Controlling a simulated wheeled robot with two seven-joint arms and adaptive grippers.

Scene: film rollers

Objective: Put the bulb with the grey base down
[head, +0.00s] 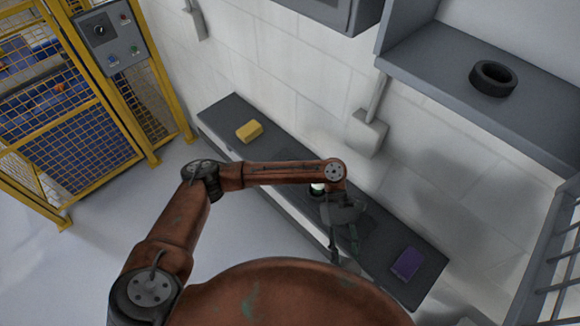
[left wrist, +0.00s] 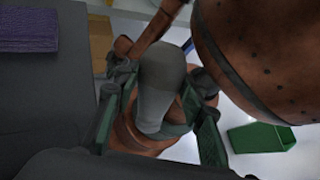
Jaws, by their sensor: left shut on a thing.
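My left gripper (left wrist: 158,126) is shut on a grey, rounded thing (left wrist: 163,75), which looks like the grey-based bulb. It sits between the two green fingers in the left wrist view; its far end is hidden. In the head view my left gripper (head: 344,243) hangs over the dark bench (head: 285,178), between the yellow block and the purple block. The held bulb cannot be made out clearly there. A small pale spot (head: 318,187) shows beside my wrist; I cannot tell what it is. My right gripper is not in view.
On the bench lie a yellow block (head: 249,131) and a purple block (head: 407,263). A black ring (head: 493,78) rests on the grey shelf (head: 440,75). A yellow mesh fence (head: 75,130) stands left. A green bin (left wrist: 260,137) shows on the floor. Bench space around the yellow block is clear.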

